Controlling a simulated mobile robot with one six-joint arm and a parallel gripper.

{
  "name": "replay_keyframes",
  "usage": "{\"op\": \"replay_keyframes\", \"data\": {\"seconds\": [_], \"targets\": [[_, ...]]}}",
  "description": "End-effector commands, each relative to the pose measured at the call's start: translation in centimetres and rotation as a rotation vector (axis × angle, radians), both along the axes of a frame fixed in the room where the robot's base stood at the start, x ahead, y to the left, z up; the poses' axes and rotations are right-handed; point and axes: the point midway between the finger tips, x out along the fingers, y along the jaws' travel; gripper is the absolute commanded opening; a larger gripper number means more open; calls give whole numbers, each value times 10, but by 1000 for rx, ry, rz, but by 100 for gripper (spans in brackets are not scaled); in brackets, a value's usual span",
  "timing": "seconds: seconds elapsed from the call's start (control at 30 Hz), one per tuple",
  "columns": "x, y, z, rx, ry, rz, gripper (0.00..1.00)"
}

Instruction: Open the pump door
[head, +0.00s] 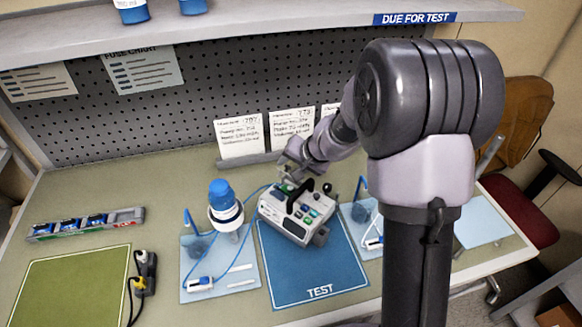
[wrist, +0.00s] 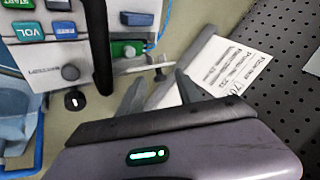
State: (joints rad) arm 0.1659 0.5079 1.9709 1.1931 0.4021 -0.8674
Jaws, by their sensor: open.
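The pump (head: 292,228) is a pale box with a black handle and coloured buttons, standing tilted in the picture on the blue TEST mat (head: 318,268). In the wrist view, its panel (wrist: 40,75) fills the left, with the black handle (wrist: 98,45) and a small grey lever (wrist: 160,70) at its edge. My gripper (head: 289,170) is at the pump's far side. In the wrist view, my gripper (wrist: 160,84) is open, with its fingertips close to the lever; I cannot tell whether they touch it. I cannot make out the door's edge; it looks closed.
A blue-capped bottle (head: 224,205) stands left of the pump, among blue tubing. A tray of blue items (head: 85,224), a green mat (head: 65,290) and a black-and-yellow plug (head: 146,272) lie farther left. Paper cards (head: 240,138) stand behind, before the pegboard (head: 230,85).

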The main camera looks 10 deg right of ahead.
Motion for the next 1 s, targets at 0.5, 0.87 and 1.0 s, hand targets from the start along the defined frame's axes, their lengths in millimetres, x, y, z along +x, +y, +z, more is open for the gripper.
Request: {"op": "replay_keyframes", "data": {"seconds": [0.5, 0.87, 1.0], "targets": [[2, 1, -2, 1, -1, 0, 2], [3, -1, 1, 22, 16, 0, 0], [5, -5, 4, 70, 55, -2, 0]]}}
